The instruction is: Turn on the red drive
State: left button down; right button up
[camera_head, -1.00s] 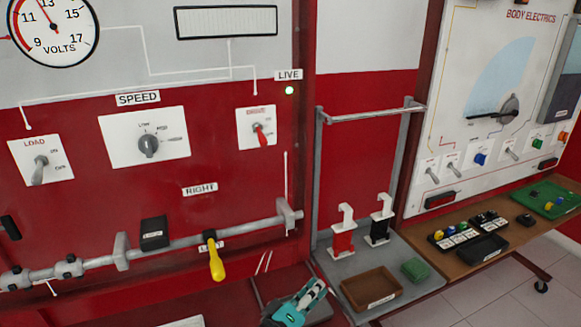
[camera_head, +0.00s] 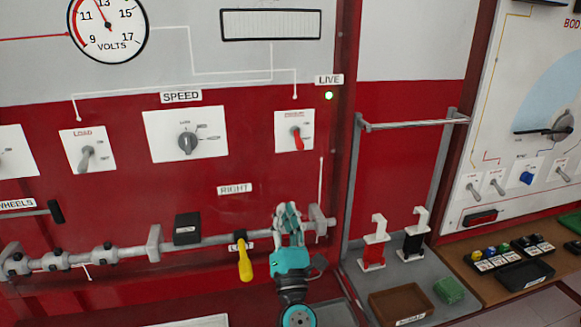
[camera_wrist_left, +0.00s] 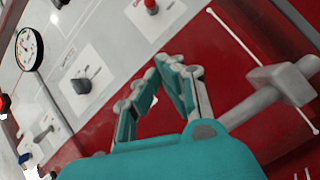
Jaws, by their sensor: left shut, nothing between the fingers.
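The red drive switch (camera_head: 297,138) is a red toggle lever on a white plate on the red panel, below a lit green LIVE lamp (camera_head: 329,95). Its lever points downward. My left gripper (camera_head: 288,208) is shut and empty, pointing up, below the switch and apart from it, in front of the grey bar. In the left wrist view the red switch (camera_wrist_left: 151,6) shows at the top edge, beyond the shut fingers (camera_wrist_left: 177,62). My right gripper is not in view.
A grey horizontal bar (camera_head: 200,243) with a yellow handle (camera_head: 244,262) runs beside my gripper. The speed knob (camera_head: 187,143) and load switch (camera_head: 87,158) are to the left. The panel between gripper and drive switch is clear.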

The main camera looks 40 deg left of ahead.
aim_at(298, 140)
pick_arm(q)
jog(key=p+x, duration=0.4)
jog(key=x, duration=0.6)
jog(key=shift+r, duration=0.15)
jog(key=r, duration=0.1)
jog(key=d+p, duration=0.1)
jog(key=r+p, duration=0.1)
jog(key=shift+w+d+r, duration=0.25)
jog(key=shift+w+r, duration=0.05)
jog(key=shift+d+r, duration=0.2)
jog(key=shift+d, duration=0.1)
jog(key=shift+a, duration=0.1)
